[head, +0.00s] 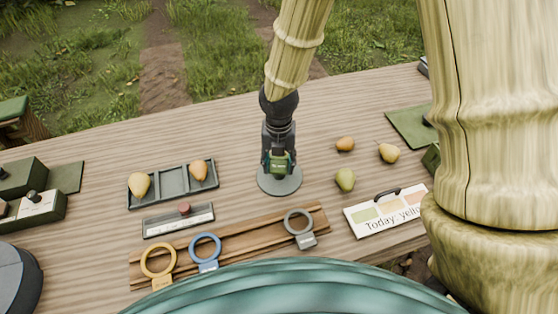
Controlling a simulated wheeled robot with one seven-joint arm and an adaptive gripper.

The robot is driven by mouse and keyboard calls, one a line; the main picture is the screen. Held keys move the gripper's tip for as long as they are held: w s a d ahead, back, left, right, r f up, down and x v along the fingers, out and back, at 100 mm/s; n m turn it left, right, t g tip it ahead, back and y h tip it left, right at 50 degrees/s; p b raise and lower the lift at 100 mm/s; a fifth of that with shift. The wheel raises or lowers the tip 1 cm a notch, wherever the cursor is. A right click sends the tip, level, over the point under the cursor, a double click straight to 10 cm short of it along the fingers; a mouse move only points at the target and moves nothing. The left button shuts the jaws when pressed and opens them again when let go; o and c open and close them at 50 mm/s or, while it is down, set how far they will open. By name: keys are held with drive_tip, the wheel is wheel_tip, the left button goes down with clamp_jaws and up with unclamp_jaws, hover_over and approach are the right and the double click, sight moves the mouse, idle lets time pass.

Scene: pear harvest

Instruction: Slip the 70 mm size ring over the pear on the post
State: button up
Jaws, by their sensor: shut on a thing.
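My gripper (279,151) points down over a round grey base plate (291,188), which looks like the foot of the post. It is shut on a green piece (281,165) with a small pale marking, which looks like the tag of a size ring. The ring's loop, the post and any pear on it are hidden behind my gripper, so I cannot tell whether the loop is around a pear. A yellow ring (146,263), a blue ring (192,250) and a grey ring (289,224) lie on the wooden rack (248,245), with a gap between blue and grey.
A grey tray (173,181) holds two pears, with a small grey holder (158,226) in front. Green boxes (38,209) stand at the left.

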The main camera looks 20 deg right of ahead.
drive_tip(key=shift+f+b, duration=1.1)
drive_tip(key=shift+f, duration=0.15)
drive_tip(key=shift+f+b, duration=1.25)
drive_tip(key=shift+f, duration=2.4)
drive_tip(key=shift+f, duration=0.1)
drive_tip(key=o, duration=1.1)
drive_tip(key=shift+c, duration=0.2)
wheel_tip(320, 180, up, 12)
